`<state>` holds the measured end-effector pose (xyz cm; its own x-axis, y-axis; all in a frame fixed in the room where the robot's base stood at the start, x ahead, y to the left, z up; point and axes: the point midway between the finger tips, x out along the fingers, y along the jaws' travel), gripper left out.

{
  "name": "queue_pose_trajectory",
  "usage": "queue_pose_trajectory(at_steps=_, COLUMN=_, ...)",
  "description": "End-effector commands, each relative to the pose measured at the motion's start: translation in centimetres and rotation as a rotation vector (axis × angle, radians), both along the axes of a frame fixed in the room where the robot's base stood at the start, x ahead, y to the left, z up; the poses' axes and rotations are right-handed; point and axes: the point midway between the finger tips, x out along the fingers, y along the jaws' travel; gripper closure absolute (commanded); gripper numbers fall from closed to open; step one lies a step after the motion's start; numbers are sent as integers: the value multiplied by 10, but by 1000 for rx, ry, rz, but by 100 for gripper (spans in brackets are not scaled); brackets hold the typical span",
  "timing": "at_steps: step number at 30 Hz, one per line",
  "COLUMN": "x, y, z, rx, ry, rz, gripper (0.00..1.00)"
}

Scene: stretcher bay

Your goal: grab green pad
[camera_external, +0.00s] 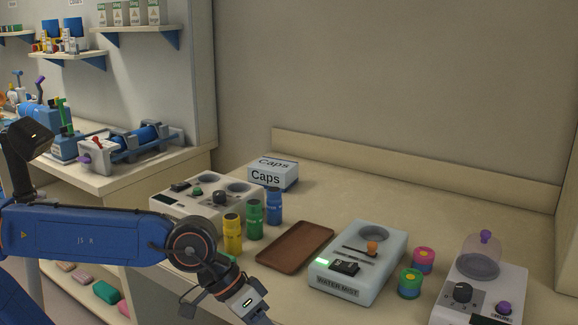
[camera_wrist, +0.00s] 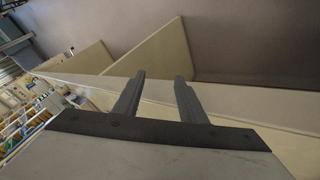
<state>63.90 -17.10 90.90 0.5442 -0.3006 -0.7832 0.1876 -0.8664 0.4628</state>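A green pad (camera_external: 106,292) lies on the low shelf at the lower left of the external view, beneath the side counter. It is in a row between a pink pad (camera_external: 83,278) and a red pad (camera_external: 124,309). My gripper (camera_wrist: 158,92) is open in the wrist view, with two grey fingers apart and nothing between them. In the external view my wrist hangs in front of the counter, well to the right of the green pad, and the fingertips are not clearly seen. The wrist view does not show the green pad.
My blue arm crosses above the low shelf. The counter (camera_external: 335,172) holds a brown tray (camera_external: 294,247), yellow, green and blue bottles, a water mist device (camera_external: 358,262), stacked round caps and a Caps box (camera_external: 273,173). A blue-grey machine stands on the side counter (camera_external: 150,165).

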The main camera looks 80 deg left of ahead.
Motion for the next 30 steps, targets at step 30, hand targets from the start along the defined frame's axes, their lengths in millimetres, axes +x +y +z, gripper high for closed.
queue_pose_trajectory(at_steps=30, x=44, y=94, z=77, rx=164, ry=-12, rz=-184, gripper=62)
